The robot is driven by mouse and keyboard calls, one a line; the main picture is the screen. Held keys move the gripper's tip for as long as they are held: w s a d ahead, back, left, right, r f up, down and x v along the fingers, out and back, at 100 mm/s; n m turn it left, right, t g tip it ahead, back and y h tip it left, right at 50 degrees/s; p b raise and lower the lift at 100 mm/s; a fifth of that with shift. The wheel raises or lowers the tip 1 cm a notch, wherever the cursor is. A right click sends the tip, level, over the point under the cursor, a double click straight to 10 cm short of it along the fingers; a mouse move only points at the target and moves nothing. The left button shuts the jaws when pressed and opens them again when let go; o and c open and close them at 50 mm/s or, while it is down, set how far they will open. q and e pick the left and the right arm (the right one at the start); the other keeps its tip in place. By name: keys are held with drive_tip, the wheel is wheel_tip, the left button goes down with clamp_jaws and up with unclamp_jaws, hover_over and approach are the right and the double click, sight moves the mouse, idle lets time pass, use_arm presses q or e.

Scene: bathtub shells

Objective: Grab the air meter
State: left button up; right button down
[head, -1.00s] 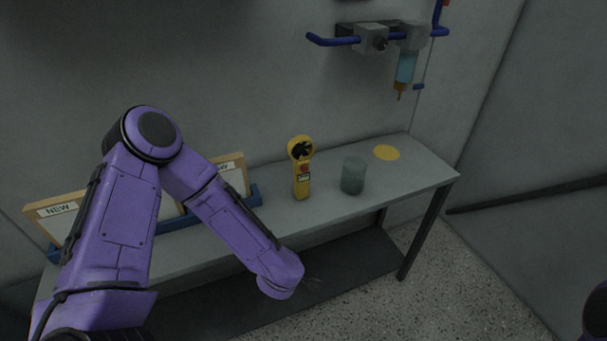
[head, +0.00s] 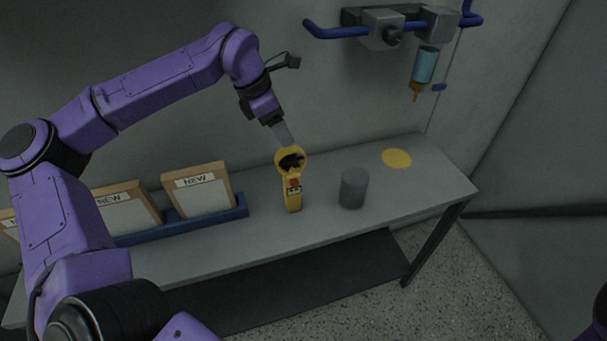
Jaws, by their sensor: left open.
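The air meter (head: 293,193) is yellow, with a round head holding a dark fan and a red button below. It stands upright on the grey table, left of a dark cup. My left gripper (head: 285,138) comes in from the upper left and points down at the top of the meter's head. Its fingers are open and overlap the upper rim in the head view. I cannot tell whether they touch it. My right gripper is not in view.
The table (head: 250,242) also holds a dark translucent cup (head: 353,188), a yellow disc (head: 396,158) and a blue rack (head: 180,226) with framed "NEW" boards (head: 199,190). A wall dispenser (head: 424,66) with blue pipes hangs above at right.

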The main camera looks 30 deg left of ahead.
sight(297, 157)
use_arm(q)
drive_tip(key=shift+w+d+f, duration=0.25)
drive_tip(key=shift+w+f, duration=0.05)
drive_tip(key=shift+f, duration=0.2)
drive_tip(key=shift+w+d+f, duration=0.25)
drive_tip(key=shift+f, duration=0.2)
drive_tip(key=shift+s+d+f+p, duration=0.2)
drive_tip(key=shift+s+f+p, duration=0.5)
drive_tip(key=shift+s+f, duration=0.35)
drive_tip(key=w+f, duration=0.1)
drive_tip(key=w+d+f+p, duration=0.1)
drive_tip(key=f, duration=0.1)
drive_tip(key=w+f, duration=0.1)
drive_tip(key=f, duration=0.1)
drive_tip(key=shift+w+d, duration=0.25)
drive_tip(key=shift+d, duration=0.05)
drive_tip(key=shift+s+r, duration=0.2)
drive_tip(key=shift+s, duration=0.35)
drive_tip(key=c, duration=0.5)
clamp_jaws()
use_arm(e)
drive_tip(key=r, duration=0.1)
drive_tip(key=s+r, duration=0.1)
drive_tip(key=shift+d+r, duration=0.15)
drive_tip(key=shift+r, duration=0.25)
